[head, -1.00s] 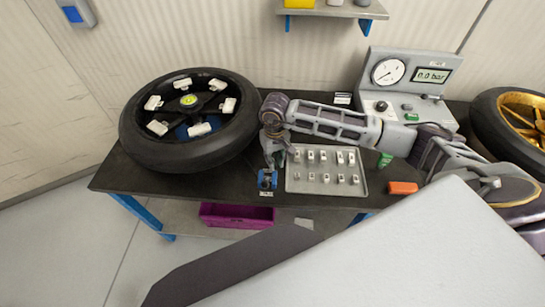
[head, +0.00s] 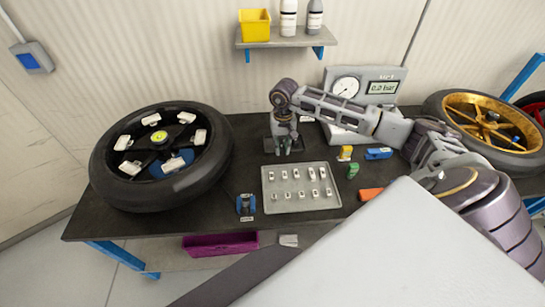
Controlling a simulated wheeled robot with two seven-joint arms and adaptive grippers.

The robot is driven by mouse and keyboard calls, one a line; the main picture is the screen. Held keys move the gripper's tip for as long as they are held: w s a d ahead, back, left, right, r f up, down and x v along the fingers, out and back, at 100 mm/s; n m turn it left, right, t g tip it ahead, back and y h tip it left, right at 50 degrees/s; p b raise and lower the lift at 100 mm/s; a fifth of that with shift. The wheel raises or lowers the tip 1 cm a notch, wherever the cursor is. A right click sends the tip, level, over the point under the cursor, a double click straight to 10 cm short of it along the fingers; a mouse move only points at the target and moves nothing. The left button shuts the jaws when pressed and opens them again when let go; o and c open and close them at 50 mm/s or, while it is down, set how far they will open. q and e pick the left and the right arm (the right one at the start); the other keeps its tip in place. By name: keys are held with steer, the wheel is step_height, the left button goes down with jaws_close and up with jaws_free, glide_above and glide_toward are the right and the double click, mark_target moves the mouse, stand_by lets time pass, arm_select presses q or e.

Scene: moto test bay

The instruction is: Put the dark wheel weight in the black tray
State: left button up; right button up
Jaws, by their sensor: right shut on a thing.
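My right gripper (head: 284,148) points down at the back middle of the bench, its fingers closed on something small. The thing between the fingers is too small and hidden to make out; it may be the dark wheel weight. A flat black tray (head: 269,146) lies under and around the fingertips, partly covered by the gripper. I cannot tell whether the fingertips touch it. The grey tray (head: 266,205) with several small light weights in rows lies in front of the gripper. My left gripper is not in view.
A tyred wheel (head: 105,190) with white clips lies at left. A small blue item (head: 245,204) sits near the front edge. A pressure gauge unit (head: 384,88) stands behind the arm. Green, yellow, blue and orange (head: 370,195) small items lie right of the grey tray.

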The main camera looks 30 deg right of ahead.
steer(key=d+r+m, duration=0.2)
steer(key=d+m, duration=0.1)
steer(key=m, duration=1.4)
steer(key=w+d+r+m, duration=0.1)
steer(key=d+r+m, duration=0.2)
steer(key=m, duration=1.5)
steer(key=shift+w+d, duration=0.3)
steer(key=shift+d, duration=0.15)
steer(key=shift+m, duration=0.7)
